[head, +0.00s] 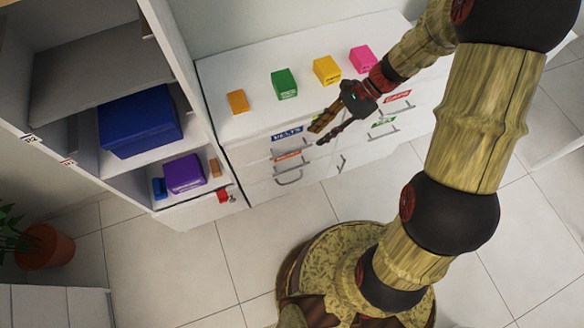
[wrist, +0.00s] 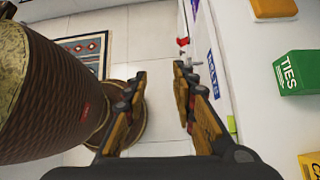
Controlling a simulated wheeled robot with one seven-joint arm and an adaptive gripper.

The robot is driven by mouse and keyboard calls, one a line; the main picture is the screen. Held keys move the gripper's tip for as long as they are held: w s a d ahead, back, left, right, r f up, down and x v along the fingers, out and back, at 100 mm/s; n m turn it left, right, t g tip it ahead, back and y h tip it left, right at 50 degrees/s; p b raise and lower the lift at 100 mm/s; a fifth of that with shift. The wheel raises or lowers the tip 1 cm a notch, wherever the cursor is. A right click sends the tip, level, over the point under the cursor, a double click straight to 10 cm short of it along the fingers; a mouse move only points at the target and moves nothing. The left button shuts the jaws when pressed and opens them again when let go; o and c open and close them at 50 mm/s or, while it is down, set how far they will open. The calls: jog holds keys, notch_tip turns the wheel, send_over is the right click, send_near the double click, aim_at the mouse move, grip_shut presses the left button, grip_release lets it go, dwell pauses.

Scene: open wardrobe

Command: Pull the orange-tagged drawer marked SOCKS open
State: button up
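The white dresser (head: 220,85) stands against the wall in the head view. My gripper (head: 324,133) is above and right of the tag, at the dresser's front edge, apart from the handles. In the wrist view my gripper (wrist: 157,76) has its two fingers spread with nothing between them. The blue tag (wrist: 213,74) shows right of them; the orange tag is not visible there.
Orange (head: 237,101), green (head: 284,83), yellow (head: 327,69) and pink (head: 363,59) boxes stand on the dresser top. Red (head: 397,95) and green (head: 383,122) tags mark drawers at right. An open wardrobe (head: 165,85) stands left. Tiled floor (head: 180,265) before the dresser is clear.

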notch_tip(320, 180, down, 9)
jog(key=w+m+y, duration=0.2)
jog(key=m+y, duration=0.1)
jog(key=m, duration=0.2)
jog(key=m+t+y+p, duration=0.1)
jog(key=m+t+y, duration=0.2)
jog(key=m+t, duration=1.35)
send_near(292, 169)
jog(key=w+a+r+m+g, duration=0.1)
jog(key=w+r+m+g, duration=0.1)
jog(key=w+m+g, duration=0.35)
jog(key=shift+m+g, duration=0.3)
jog(key=shift+m, duration=0.1)
jog(key=shift+s+a+b+x, duration=0.15)
jog(key=shift+s+x, duration=0.1)
jog(key=shift+x, duration=0.8)
jog(key=shift+s+a+b+x, duration=0.1)
jog(key=shift+s+b+x, duration=0.1)
jog(key=shift+x, duration=0.8)
jog(key=shift+s+a+b+x, duration=0.15)
jog(key=shift+s+x, duration=0.1)
jog(key=shift+x, duration=0.8)
jog(key=shift+c, duration=1.2)
jog(key=c, duration=0.4)
grip_shut()
